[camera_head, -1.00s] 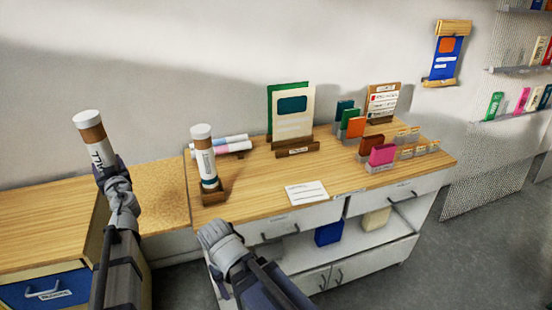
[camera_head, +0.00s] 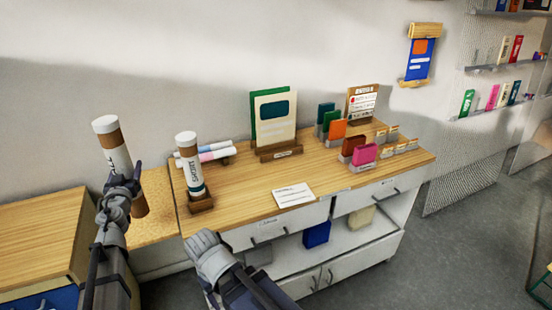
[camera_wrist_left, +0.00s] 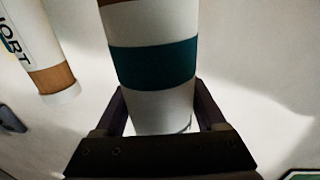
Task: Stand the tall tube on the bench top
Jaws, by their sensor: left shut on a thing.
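The tall tube (camera_head: 116,156), white with brown bands and a white cap, is shut in my left gripper (camera_head: 124,190). It is held leaning a little, its lower end showing past the fingers, in front of the bench's left end. In the left wrist view the tube (camera_wrist_left: 152,85) with a teal band sits between my fingers (camera_wrist_left: 160,115). The bench top (camera_head: 240,195) is light wood. My right gripper (camera_head: 207,250) is in front of the bench's near edge; its fingers are unclear.
A shorter tube marked SHORT (camera_head: 187,165) stands in a wooden holder (camera_head: 201,203) at the bench's left. Behind it lie rolled tubes (camera_head: 212,152). A white card (camera_head: 293,194) lies near the front. A book stand (camera_head: 280,153) and several small boxes are farther right.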

